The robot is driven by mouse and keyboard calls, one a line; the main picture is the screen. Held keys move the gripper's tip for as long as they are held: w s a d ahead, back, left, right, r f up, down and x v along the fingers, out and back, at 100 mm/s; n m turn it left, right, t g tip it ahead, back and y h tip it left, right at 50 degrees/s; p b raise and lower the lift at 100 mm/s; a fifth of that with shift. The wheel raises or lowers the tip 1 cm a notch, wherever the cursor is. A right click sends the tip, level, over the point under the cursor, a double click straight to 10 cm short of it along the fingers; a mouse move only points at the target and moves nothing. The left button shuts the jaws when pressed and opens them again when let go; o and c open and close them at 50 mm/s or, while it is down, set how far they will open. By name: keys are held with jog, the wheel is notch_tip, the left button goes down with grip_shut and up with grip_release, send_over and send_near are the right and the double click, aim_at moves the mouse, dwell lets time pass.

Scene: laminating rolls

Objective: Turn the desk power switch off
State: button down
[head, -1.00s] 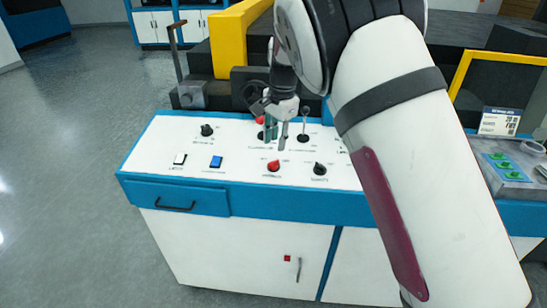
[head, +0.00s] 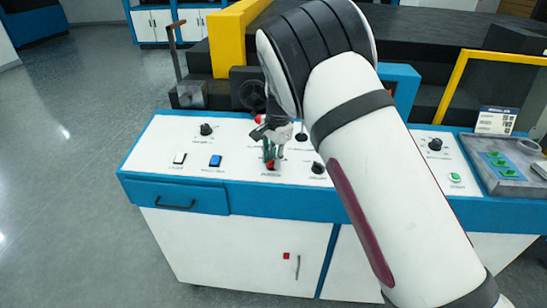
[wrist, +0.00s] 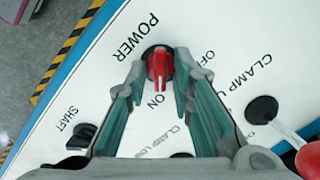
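The desk power switch is a red rotary knob (wrist: 158,66) on a black round base, with POWER, OFF and ON printed around it in the wrist view. Its narrow end points toward the ON label. The same red knob (head: 271,164) shows at the front middle of the white panel in the head view, partly behind the fingers. My gripper (wrist: 160,78) is open, with one green-padded finger on each side of the knob. Slim gaps seem to remain, and contact is unclear. My gripper (head: 270,153) points down over the panel in the head view.
A black SHAFT knob (wrist: 80,137) and a CLAMP lever (wrist: 285,130) with a red end flank the fingers. White (head: 180,158) and blue (head: 215,161) switches sit left on the panel. A black machine with a yellow frame (head: 225,40) stands behind the desk.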

jog(key=shift+n, duration=0.4)
jog(key=n+b, duration=0.1)
jog(key=n, duration=0.1)
jog(key=n+b, duration=0.2)
jog(key=shift+w+a+n+h, duration=0.1)
jog(key=shift+w+n+h, duration=0.05)
jog(key=shift+n+h, duration=0.15)
jog(key=n+b, duration=0.2)
jog(key=n, duration=0.3)
jog(key=shift+a+h+b, duration=0.15)
jog(key=shift+h+b, duration=0.15)
jog(key=shift+b, duration=0.05)
jog(key=n+b, duration=0.1)
jog(key=n, duration=0.2)
jog(key=shift+a+n, duration=0.1)
jog(key=shift+n, duration=0.3)
jog(key=shift+n+h+b, duration=0.4)
jog(key=shift+n+b, duration=0.05)
jog(key=shift+n, duration=1.35)
jog(key=shift+s, duration=0.2)
jog(key=c, duration=1.7)
grip_release()
jog(key=shift+f, duration=0.1)
